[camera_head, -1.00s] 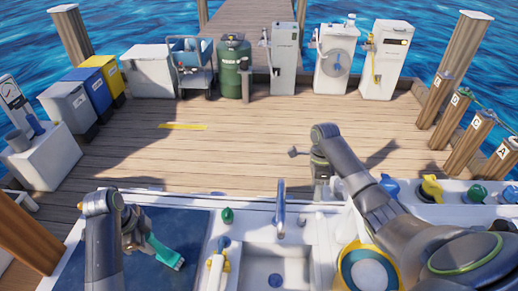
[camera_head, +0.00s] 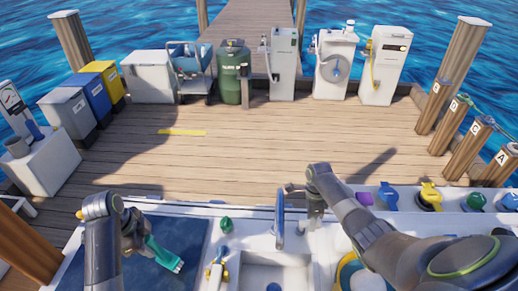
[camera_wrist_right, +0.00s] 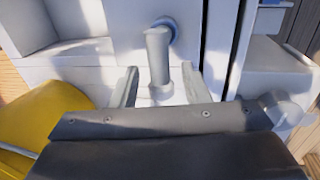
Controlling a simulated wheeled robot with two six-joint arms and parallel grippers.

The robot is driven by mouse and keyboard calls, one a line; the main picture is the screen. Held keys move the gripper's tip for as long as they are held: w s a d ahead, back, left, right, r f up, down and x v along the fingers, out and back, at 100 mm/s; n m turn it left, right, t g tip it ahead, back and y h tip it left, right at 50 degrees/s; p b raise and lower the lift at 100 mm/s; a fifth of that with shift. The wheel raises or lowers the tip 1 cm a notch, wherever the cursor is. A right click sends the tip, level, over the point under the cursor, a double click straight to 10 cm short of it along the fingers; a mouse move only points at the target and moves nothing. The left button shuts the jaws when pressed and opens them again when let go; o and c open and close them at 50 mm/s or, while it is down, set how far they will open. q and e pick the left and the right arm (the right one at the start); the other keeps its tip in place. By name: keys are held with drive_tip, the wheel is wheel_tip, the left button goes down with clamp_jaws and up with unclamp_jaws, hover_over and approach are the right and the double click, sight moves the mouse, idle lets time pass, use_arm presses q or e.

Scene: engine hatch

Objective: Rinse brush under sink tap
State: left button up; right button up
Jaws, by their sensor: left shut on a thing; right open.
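My left gripper (camera_head: 137,240) is shut on a teal brush (camera_head: 163,255), holding it tilted over the dark blue panel left of the sink. The sink (camera_head: 267,260) is a white basin at the bottom middle. The slim blue-grey tap (camera_head: 280,222) stands upright at the basin's back edge. My right gripper (camera_head: 308,226) is open just right of the tap. In the right wrist view its fingers (camera_wrist_right: 158,88) stand either side of a grey lever-like part (camera_wrist_right: 157,58). I cannot tell whether they touch it. The fingertips are partly hidden in the head view.
A green knob (camera_head: 226,224) and a white-and-yellow fitting (camera_head: 216,270) lie left of the basin. A yellow round thing (camera_wrist_right: 45,120) is close to my right gripper. Coloured caps (camera_head: 430,194) line the counter at the right. The deck beyond is mostly clear.

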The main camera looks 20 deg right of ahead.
drive_tip(key=shift+f, duration=0.4)
